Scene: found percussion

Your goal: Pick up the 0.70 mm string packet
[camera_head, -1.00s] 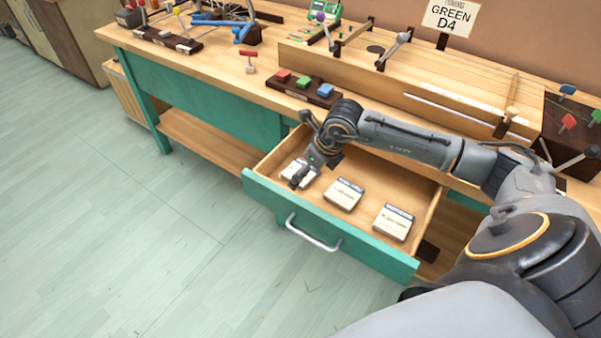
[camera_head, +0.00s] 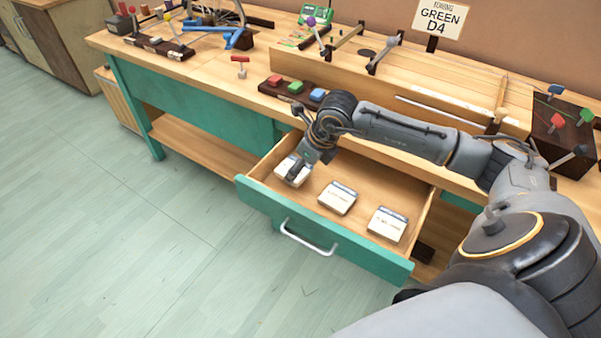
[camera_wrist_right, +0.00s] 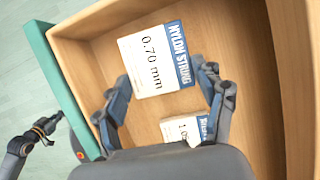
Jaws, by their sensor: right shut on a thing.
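The 0.70 mm string packet (camera_wrist_right: 158,62), white with a blue "NYLON STRING" band, is in the open drawer at its left end. It also shows in the head view (camera_head: 283,172), partly covered by my gripper. My right gripper (camera_head: 294,176) is shut on this packet, with one finger on each side in the right wrist view (camera_wrist_right: 163,88). I cannot tell whether the packet touches the drawer floor. A dark jointed part at the lower left of the wrist view may be my left gripper (camera_wrist_right: 42,130); its jaws are unclear.
The drawer (camera_head: 320,238) has a green front and a metal handle (camera_head: 308,238). Two similar packets lie in it, a middle one (camera_head: 338,198) and a right one (camera_head: 387,224). The workbench (camera_head: 215,85) with percussion parts stands behind. The floor in front is clear.

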